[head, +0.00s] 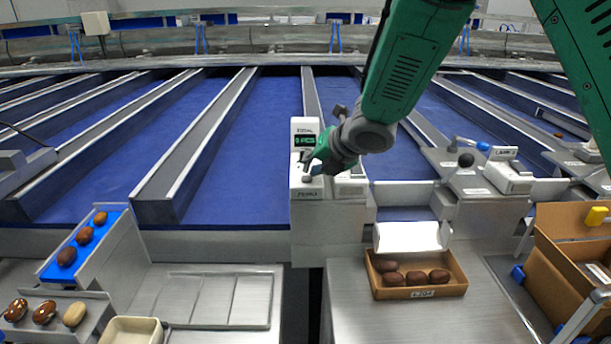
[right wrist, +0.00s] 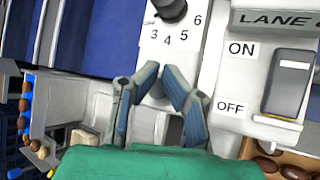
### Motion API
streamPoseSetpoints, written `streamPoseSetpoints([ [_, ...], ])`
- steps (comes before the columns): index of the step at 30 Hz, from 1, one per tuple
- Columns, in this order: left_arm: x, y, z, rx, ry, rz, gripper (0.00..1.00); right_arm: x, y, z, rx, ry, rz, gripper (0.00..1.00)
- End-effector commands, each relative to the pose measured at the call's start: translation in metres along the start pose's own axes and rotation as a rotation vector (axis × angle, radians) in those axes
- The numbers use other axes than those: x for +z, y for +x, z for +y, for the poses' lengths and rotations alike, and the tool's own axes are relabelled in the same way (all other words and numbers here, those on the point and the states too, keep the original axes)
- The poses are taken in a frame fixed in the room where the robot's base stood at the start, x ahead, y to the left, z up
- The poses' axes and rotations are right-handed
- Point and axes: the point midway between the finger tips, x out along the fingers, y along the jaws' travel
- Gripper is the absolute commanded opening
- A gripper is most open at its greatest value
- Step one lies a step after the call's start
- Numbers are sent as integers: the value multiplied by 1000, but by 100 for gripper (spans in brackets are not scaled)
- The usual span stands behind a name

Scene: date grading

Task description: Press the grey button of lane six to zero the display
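My right gripper (right wrist: 159,70) is over the white lane control unit (head: 305,215). In the right wrist view its two blue-grey fingers lean together, with their tips close and nothing seen held between them. The unit also shows in the wrist view (right wrist: 215,60). It has a black dial (right wrist: 172,8) with printed numbers, a rocker switch (right wrist: 288,83) marked ON and OFF, and a partly cut-off LANE label (right wrist: 268,19). A green-lit display (head: 305,141) stands at the unit's back. I cannot make out the grey button; fingers may hide it. My left gripper is not in view.
A cardboard tray of dates (head: 460,285) sits right of the unit on the steel table. Another lane unit (head: 507,177) stands farther right, near an open cardboard box (head: 560,256). A blue strip with dates (head: 55,264) is at left. Blue lanes (head: 250,150) run behind.

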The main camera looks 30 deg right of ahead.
Motion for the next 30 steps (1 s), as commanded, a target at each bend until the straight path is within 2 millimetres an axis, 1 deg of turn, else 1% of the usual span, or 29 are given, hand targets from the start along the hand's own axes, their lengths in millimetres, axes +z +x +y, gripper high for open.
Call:
streamPoseSetpoints([
  [1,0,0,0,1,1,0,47,-5,1,1,2,-2,10,0],
  [5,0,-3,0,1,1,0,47,-4,-2,5,0,-3,9,0],
  [13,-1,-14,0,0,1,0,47,-4,-11,21,-4,-6,5,0],
  [25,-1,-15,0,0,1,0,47,0,-12,16,-2,1,4,0],
  [30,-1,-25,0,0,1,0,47,6,-20,23,-2,0,3,0],
])
